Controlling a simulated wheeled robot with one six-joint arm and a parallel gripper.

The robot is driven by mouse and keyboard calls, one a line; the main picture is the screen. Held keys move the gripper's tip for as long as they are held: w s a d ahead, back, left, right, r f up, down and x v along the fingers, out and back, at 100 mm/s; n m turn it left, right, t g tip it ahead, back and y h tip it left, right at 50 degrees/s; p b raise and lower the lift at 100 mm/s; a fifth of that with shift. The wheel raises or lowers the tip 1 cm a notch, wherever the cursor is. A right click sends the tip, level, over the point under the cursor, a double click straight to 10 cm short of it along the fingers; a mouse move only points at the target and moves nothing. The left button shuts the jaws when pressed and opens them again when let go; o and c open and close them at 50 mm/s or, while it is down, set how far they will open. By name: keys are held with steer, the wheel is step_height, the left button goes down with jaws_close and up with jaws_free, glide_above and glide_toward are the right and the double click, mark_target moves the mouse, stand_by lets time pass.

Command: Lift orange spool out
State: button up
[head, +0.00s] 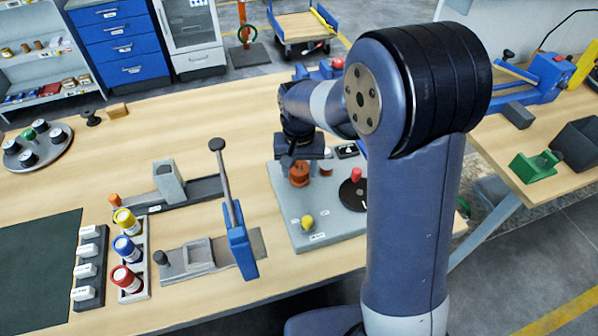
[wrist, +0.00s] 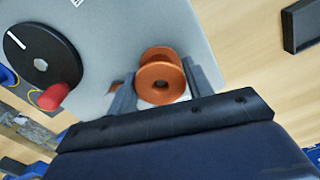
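The orange spool (head: 298,175) is directly below my gripper (head: 299,155) in the head view, over the grey board (head: 290,213).
A black disc (head: 353,196) with a red knob (wrist: 60,96) is on the same board. A yellow knob (head: 307,222) is near the board's front. A lever device (head: 240,235) stands to the left. Bare table lies beyond the board in the wrist view.

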steer(key=c, duration=0.6)
steer(key=shift+c, duration=0.2)
step_height(320, 180, up, 10)
steer(key=shift+b, duration=0.4)
